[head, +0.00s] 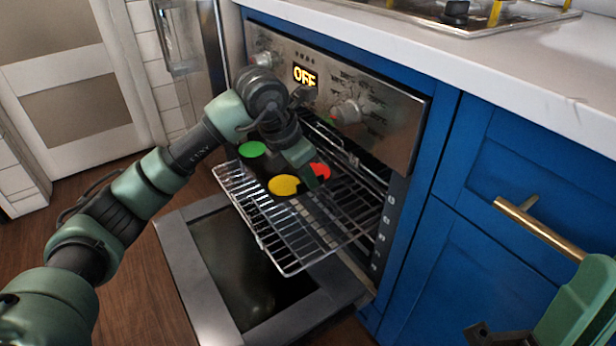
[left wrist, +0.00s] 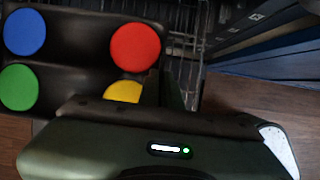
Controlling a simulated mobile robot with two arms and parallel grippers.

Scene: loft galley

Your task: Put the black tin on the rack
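The black tin (head: 262,170) is a dark tray with round cups holding coloured discs. Green, yellow and red discs show in the head view; a blue one also shows in the left wrist view of the tin (left wrist: 75,45). It is over the pulled-out wire rack (head: 290,240) of the oven; I cannot tell whether it touches the wires. My left gripper (head: 312,180) is at the tin's edge by the red and yellow discs, its fingers (left wrist: 165,90) close together on that rim. My right gripper (head: 490,334) is only partly in view at the lower right.
The oven door (head: 205,285) is folded down below the rack. The oven's control panel (head: 340,95) shows OFF above. Blue cabinets with a brass handle (head: 540,229) stand to the right, under a white counter (head: 540,60). The front part of the rack is bare.

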